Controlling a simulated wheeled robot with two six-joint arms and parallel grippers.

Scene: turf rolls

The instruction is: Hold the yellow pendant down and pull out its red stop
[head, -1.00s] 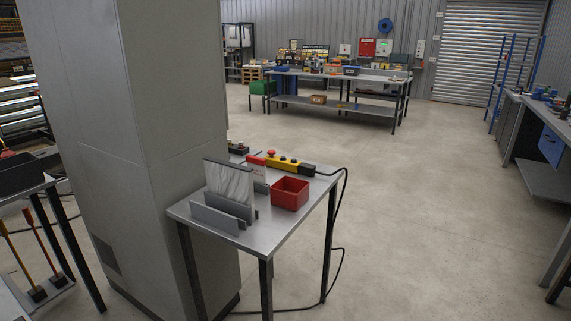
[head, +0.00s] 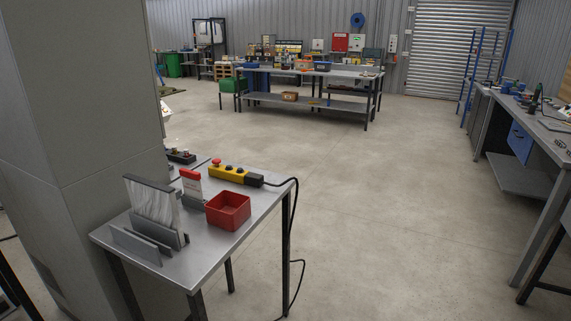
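The yellow pendant (head: 230,174) lies on the small grey metal table (head: 205,243) at the lower left, towards its back edge. It has several dark buttons along its top and a black end with a cable at the right. Its red stop (head: 216,162) is the mushroom button at the pendant's left end. Whether the stop is pressed in is too small to tell. Neither of my grippers is in view.
A red open box (head: 228,211) and a grey rack with a clear sheet (head: 152,205) stand in front of the pendant. A large grey column (head: 80,120) borders the table's left. The pendant's black cable (head: 291,240) hangs off the right. Floor (head: 390,210) is clear to the right.

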